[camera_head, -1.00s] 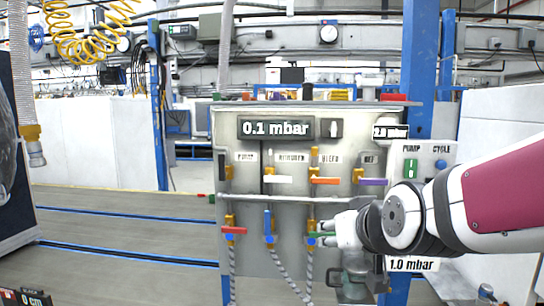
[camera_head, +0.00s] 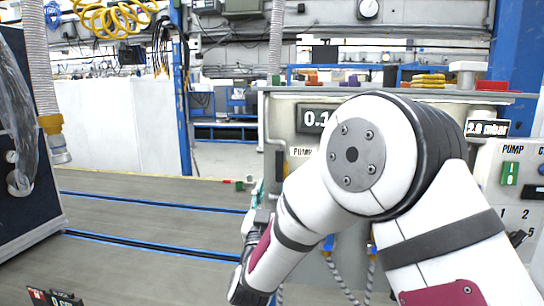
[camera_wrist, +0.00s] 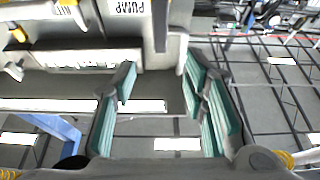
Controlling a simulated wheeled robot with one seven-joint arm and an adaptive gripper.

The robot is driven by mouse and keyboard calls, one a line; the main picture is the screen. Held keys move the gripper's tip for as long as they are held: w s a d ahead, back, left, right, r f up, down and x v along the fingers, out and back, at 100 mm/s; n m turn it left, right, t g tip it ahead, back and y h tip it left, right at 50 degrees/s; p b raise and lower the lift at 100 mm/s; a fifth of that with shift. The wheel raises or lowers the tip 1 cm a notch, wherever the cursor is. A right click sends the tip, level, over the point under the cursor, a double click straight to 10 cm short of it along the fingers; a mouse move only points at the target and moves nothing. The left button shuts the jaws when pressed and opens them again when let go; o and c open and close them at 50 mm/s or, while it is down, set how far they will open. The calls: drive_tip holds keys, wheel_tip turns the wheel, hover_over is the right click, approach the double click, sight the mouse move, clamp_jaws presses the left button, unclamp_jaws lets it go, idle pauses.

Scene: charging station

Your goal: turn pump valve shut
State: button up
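The panel's PUMP label (camera_head: 303,151) shows just left of my arm in the head view. Beside it is a dark upright handle (camera_head: 280,165), which looks like the pump valve; its brass fitting is partly visible. In the wrist view the PUMP label (camera_wrist: 125,7) appears upside down, with a dark handle-like bar (camera_wrist: 160,28) beside it. My gripper (camera_wrist: 160,82) is open, its teal fingers wide apart and nothing between the tips. In the head view my gripper (camera_head: 257,192) is at the panel's left edge, below the handle. My arm hides most of the panel.
A dark blue cabinet (camera_head: 28,130) stands at the left. Hoses (camera_head: 340,280) hang below the panel. The floor (camera_head: 140,225) left of the panel is clear.

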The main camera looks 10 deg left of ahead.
sight(279, 160)
drive_tip(key=x, duration=1.3)
drive_tip(key=shift+w+r+p, duration=0.2)
drive_tip(key=shift+w+p, duration=0.1)
drive_tip(key=shift+p, duration=0.1)
clamp_jaws()
